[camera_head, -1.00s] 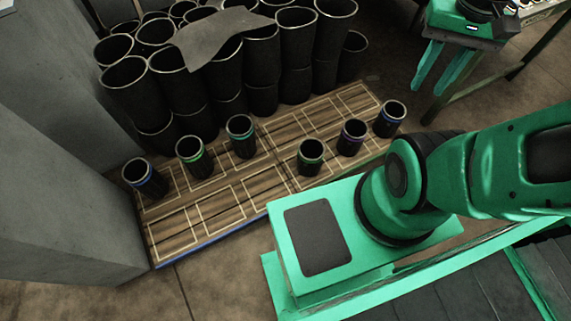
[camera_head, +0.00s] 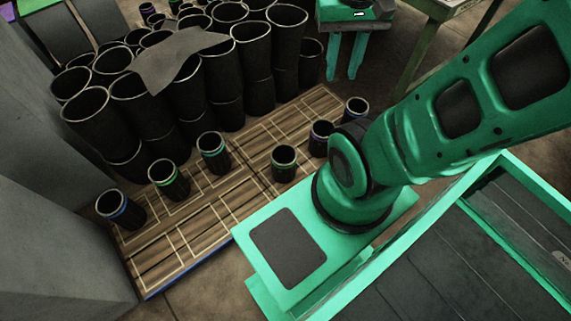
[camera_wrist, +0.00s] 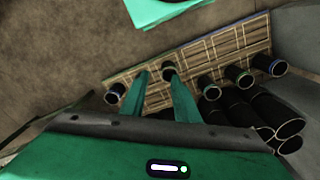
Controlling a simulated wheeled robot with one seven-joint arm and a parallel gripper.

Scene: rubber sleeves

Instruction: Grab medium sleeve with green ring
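Two short black sleeves with green rings stand upright on the wooden board (camera_head: 185,232) in the head view: one left of centre (camera_head: 170,184) and one nearer my base (camera_head: 284,167). I cannot tell which is medium. In the wrist view a green-ringed sleeve (camera_wrist: 238,78) stands right of my fingers. My gripper (camera_wrist: 160,76) is open and empty there, its two green fingers apart. A dark sleeve (camera_wrist: 169,74) shows between the fingertips, its ring colour unclear. In the head view my gripper (camera_head: 345,72) hangs at the top, beyond the board's far right end.
Also on the board are blue-ringed sleeves at the left (camera_head: 122,212) and right (camera_head: 355,108), a bluish-ringed one (camera_head: 213,155) and a purplish-ringed one (camera_head: 321,140). Tall black sleeves (camera_head: 200,95) crowd behind, with a grey sheet (camera_head: 175,58) on top. A grey wall stands left.

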